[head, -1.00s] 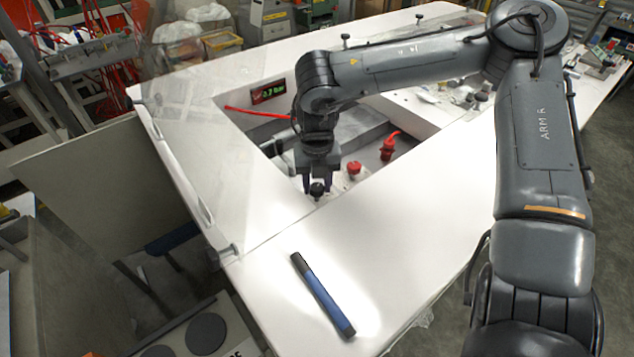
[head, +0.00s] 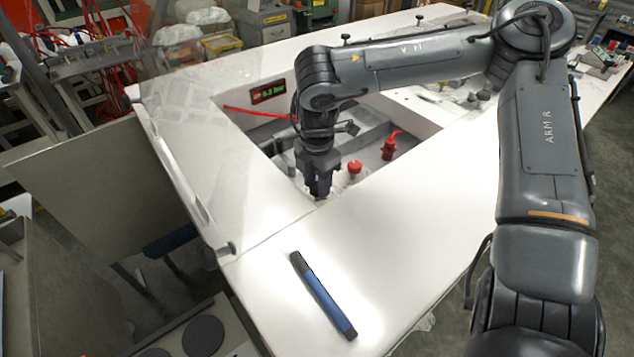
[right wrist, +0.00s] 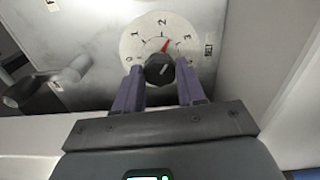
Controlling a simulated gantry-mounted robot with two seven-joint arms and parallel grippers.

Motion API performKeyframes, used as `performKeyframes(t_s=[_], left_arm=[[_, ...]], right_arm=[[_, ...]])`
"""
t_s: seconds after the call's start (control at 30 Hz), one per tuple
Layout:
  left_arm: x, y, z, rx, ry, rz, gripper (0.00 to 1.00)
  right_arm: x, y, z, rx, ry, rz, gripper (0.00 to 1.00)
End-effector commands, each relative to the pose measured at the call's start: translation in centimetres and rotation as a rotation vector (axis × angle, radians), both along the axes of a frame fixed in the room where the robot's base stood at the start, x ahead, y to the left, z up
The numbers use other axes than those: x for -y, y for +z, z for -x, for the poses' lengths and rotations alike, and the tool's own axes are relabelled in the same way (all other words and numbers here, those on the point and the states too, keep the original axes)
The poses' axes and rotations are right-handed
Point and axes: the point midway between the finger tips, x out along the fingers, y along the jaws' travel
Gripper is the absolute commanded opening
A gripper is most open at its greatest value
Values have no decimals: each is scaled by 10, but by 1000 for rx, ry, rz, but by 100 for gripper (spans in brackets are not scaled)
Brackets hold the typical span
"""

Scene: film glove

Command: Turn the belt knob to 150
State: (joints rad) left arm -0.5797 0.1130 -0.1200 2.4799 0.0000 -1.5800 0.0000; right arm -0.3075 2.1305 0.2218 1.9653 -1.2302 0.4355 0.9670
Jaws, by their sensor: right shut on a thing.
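My right gripper (head: 320,190) reaches down into the open bay of the white bench. In the right wrist view its two purple fingers (right wrist: 159,66) are shut on a black knob (right wrist: 158,69), one on each side. The knob sits on a round pale dial (right wrist: 135,42) with 0, 1, 2 and 3 legible. Its red pointer points up and slightly right, just past the 2. In the head view the gripper hides this knob. I cannot read a label naming it. My left gripper is in no view.
A red knob (head: 354,167) and a red fitting (head: 388,150) stand right of the gripper. A clear panel (head: 190,130) stands at the left. A blue-black stick (head: 322,296) lies on the front bench top.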

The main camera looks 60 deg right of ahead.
Motion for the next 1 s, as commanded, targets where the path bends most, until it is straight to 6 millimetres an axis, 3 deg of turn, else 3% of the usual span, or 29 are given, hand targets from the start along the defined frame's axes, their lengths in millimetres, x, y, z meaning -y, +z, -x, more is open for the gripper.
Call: performKeyframes(t_s=[0.5, 1.0], left_arm=[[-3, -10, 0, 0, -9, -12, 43], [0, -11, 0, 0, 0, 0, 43]], right_arm=[[0, 1, 0, 0, -378, 0, 9], [0, 1, 0, 1, -465, -1, 9]])
